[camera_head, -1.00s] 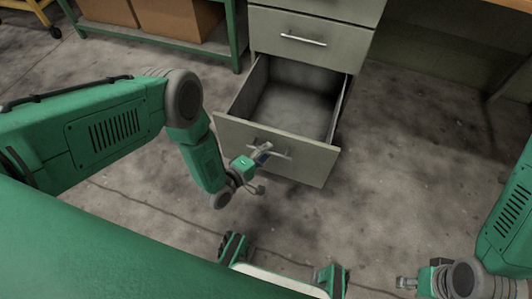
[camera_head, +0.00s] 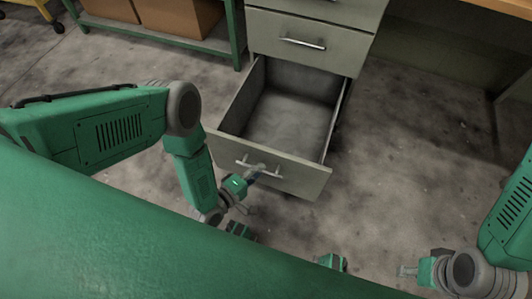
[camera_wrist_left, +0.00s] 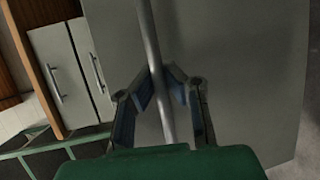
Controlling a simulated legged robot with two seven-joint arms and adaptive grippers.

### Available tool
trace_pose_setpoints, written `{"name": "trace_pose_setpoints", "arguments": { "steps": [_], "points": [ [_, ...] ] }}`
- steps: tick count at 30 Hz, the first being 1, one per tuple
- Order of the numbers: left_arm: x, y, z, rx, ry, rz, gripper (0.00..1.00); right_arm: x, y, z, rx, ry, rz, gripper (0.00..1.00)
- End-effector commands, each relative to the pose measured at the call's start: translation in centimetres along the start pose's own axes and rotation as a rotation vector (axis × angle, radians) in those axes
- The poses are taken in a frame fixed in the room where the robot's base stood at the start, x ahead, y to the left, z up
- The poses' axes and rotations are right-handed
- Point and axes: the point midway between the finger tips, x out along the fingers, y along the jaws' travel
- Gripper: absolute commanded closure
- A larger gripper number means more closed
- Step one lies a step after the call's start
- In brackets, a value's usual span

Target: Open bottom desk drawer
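The bottom desk drawer (camera_head: 230,114) is pulled far out, with its empty interior showing in the head view. Its grey front panel (camera_head: 312,182) carries a metal bar handle (camera_head: 285,174). My left gripper (camera_head: 256,172) is at that handle. In the left wrist view, the fingertips of my left gripper (camera_wrist_left: 161,76) close in from both sides on the handle bar (camera_wrist_left: 149,40). My right gripper (camera_head: 408,271) is low at the right, away from the drawer; its fingers are too small to read.
A closed drawer with a handle (camera_head: 303,43) is above the open one. A green shelf (camera_head: 205,44) with cardboard boxes (camera_head: 178,16) stands left of the desk. Bare concrete floor (camera_head: 410,150) lies right of the drawer.

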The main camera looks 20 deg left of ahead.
Motion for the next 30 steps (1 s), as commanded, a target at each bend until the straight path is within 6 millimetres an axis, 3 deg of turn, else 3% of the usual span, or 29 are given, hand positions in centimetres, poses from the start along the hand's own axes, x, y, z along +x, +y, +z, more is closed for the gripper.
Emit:
{"name": "trace_pose_setpoints", "arguments": {
  "steps": [3, 11, 14, 15, 25, 30],
  "points": [
    [-0.9, -0.5, -0.1, 0.001, 0.006, -0.009, 1.0, -0.1, 0.0, 0.1, 0.0, -0.003, 0.0, 0.6],
    [-0.9, -0.5, -0.2, 0.003, 0.007, -0.008, 1.0, -0.1, 0.0, 0.1, 0.0, -0.002, 0.0, 0.6],
    [-0.9, -0.5, -0.2, 0.004, 0.008, -0.007, 0.73, -0.1, 0.0, 0.1, 0.0, -0.002, 0.0, 0.6],
    [-0.9, -0.5, -0.1, 0.003, 0.007, -0.007, 0.69, -0.1, 0.0, 0.1, 0.0, -0.002, 0.0, 0.6],
    [-1.0, -0.4, 0.1, 0.001, 0.002, -0.005, 0.69, -0.1, 0.0, 0.2, 0.0, 0.0, 0.0, 0.6],
    [-3.1, -0.4, 0.1, 0.0, 0.003, -0.008, 0.69, -0.1, 0.0, 0.2, 0.0, 0.0, 0.0, 0.6]
  ]
}}
